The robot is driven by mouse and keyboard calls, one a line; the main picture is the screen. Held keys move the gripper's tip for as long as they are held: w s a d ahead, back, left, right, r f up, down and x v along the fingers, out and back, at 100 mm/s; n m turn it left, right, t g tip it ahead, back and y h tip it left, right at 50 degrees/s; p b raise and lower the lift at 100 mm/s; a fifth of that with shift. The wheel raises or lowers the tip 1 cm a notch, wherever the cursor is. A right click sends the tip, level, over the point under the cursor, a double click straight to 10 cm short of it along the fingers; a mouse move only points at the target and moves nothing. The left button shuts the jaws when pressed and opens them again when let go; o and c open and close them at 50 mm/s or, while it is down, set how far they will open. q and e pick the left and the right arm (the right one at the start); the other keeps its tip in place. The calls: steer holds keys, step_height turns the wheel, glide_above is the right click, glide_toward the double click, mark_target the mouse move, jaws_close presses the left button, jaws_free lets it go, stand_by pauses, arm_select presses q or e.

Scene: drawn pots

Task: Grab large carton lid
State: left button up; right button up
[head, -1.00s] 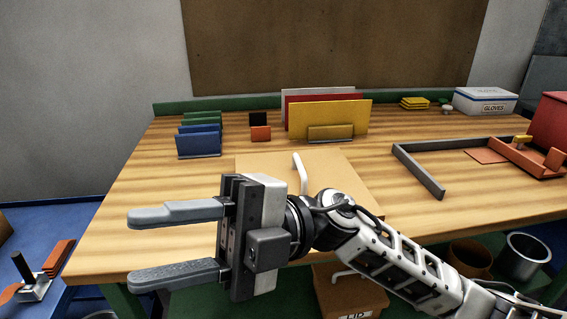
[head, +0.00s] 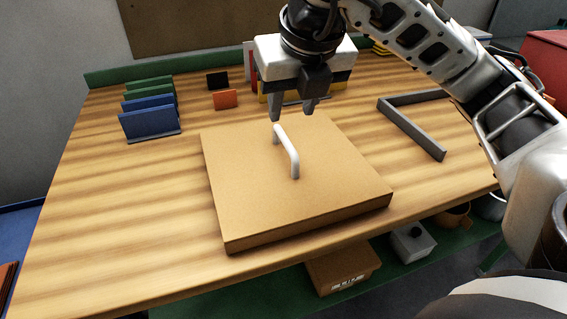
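The large carton lid (head: 240,205) is a flat, square tan board lying on the wooden table near its front edge. A white bar handle (head: 289,155) stands up from its top. My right gripper (head: 293,112) points down just above and behind the handle's far end. Its two fingers are apart with nothing between them, and it appears clear of the handle. My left gripper does not show.
Blue and green upright panels (head: 150,115) stand at the back left. A small orange block (head: 225,99) and a black one (head: 217,79) are behind the lid. A grey angled rail (head: 412,128) lies to the right. The table's left side (head: 110,215) is clear.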

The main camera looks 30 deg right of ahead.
mark_target(285, 138)
steer(key=x, duration=1)
steer(key=shift+w+d+f+p, duration=0.15)
steer(key=shift+w+p, duration=0.05)
steer(key=shift+p, duration=0.2)
jaws_close()
